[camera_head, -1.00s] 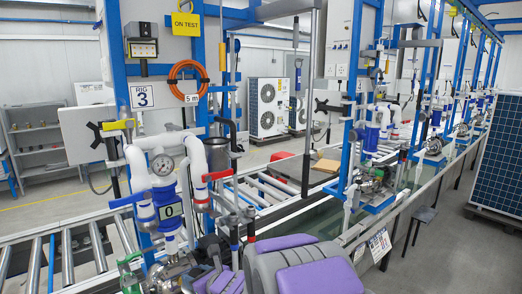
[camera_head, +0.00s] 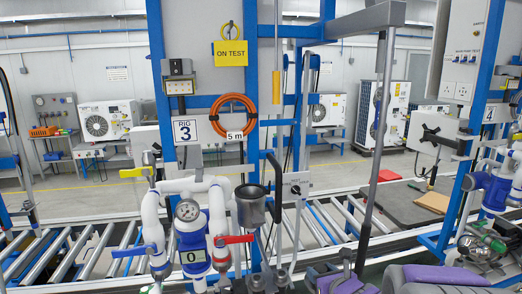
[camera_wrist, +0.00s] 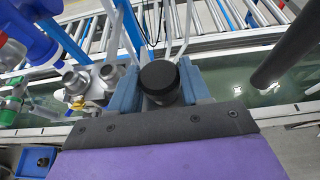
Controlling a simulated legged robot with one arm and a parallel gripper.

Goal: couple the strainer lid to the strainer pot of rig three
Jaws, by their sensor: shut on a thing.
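The strainer pot of rig three looks to be the dark grey cup (camera_head: 250,206) to the right of the gauge and white pipes in the head view. A black bent handle stands at its right rim. My gripper (camera_wrist: 160,92) is shut on a round black-topped piece (camera_wrist: 158,75) with a grey body, which I take to be the strainer lid. Its underside is hidden. In the head view my gripper (camera_head: 342,278) is low at the bottom, right of and below the pot, apart from it. I cannot make out the pot in the wrist view.
White pipes, a pressure gauge (camera_head: 188,210) and a red-handled valve (camera_head: 236,239) stand left of and in front of the pot. A roller conveyor (camera_head: 100,245) runs behind. Rig four is farther right.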

